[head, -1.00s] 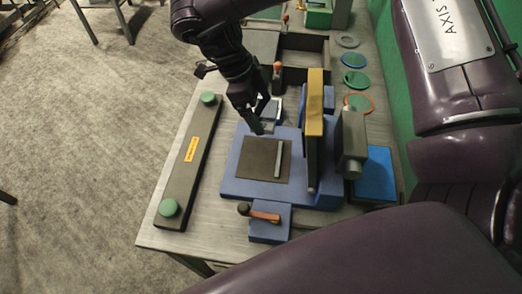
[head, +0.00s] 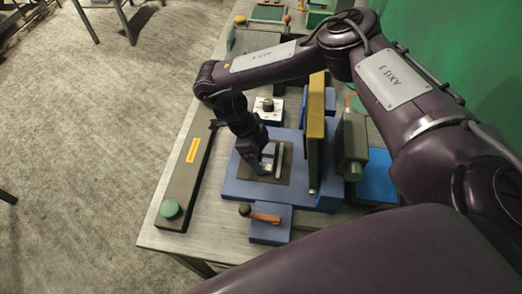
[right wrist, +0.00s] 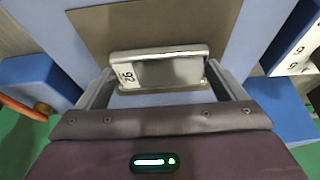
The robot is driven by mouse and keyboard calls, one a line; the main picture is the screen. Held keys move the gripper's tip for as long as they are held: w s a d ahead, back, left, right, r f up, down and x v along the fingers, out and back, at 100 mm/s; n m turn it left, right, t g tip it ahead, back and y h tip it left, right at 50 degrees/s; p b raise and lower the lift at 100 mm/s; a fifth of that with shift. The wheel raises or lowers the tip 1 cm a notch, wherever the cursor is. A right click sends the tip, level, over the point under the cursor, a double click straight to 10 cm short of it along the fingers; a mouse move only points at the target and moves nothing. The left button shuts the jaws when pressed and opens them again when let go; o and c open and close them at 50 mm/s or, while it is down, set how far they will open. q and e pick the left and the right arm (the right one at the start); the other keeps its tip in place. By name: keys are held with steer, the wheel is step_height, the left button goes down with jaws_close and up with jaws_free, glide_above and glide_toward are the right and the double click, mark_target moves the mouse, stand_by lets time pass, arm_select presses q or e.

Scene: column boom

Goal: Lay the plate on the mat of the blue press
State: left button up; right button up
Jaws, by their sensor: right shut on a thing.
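The blue press (head: 235,187) stands on the table with a dark brown mat (head: 287,175) on its base. My right gripper (head: 263,168) reaches down over the mat. In the right wrist view my right gripper (right wrist: 160,85) is shut on the plate (right wrist: 160,72), a shiny grey piece with a white "92" label. The plate sits between the two fingers above the mat (right wrist: 150,22). I cannot tell whether it touches the mat. My left gripper is not in view.
The press's yellow-topped upright (head: 316,115) stands right of the mat. An orange lever (head: 264,217) is in front. A dark bar with a green knob (head: 170,208) lies left, and a white block with a black knob (head: 268,107) is behind.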

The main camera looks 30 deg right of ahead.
steer(key=shift+f, duration=0.15)
steer(key=o, duration=1.3)
steer(key=shift+f, duration=0.1)
steer(key=b+v, duration=0.1)
steer(key=v, duration=1.1)
steer(key=shift+s, duration=0.1)
